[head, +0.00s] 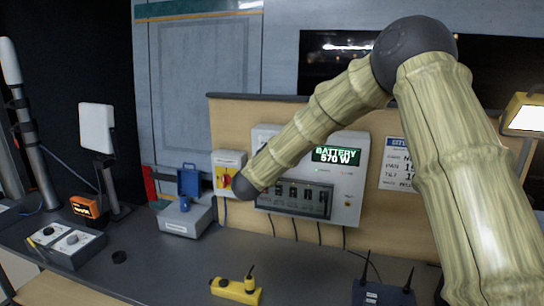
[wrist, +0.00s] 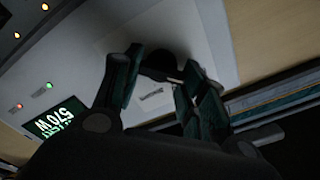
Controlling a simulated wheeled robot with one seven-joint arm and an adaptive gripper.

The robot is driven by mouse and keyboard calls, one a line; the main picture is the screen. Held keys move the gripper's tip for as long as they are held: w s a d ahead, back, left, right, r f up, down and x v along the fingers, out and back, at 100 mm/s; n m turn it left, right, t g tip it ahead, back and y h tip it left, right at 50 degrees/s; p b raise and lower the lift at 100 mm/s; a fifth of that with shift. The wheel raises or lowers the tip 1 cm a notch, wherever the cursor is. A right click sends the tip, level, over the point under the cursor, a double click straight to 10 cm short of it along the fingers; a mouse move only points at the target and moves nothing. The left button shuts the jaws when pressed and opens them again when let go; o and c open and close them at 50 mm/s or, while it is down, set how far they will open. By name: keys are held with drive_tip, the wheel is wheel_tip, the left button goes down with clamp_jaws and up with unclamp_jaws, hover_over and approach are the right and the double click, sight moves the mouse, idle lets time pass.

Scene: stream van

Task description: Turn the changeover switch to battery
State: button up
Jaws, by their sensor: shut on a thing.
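My gripper (wrist: 168,82) shows in the wrist view, its two dark fingers closed around a dark round knob (wrist: 160,64) on the white panel's face. I take this knob to be the changeover switch. A small pale mark shows by the knob, but which position it points to cannot be told. In the head view my forearm hides the gripper and the knob. The display also shows in the wrist view (wrist: 55,120), rotated.
Left of the panel is a small box with a red and yellow switch (head: 228,160). Dark breakers with lights run along the panel's lower part. A grey case (head: 185,220), a yellow device (head: 236,290) and a router (head: 383,294) stand on the bench.

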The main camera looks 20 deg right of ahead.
drive_tip(key=shift+f, duration=0.15)
drive_tip(key=o, duration=1)
drive_tip(key=shift+o, duration=0.2)
drive_tip(key=v, duration=1.2)
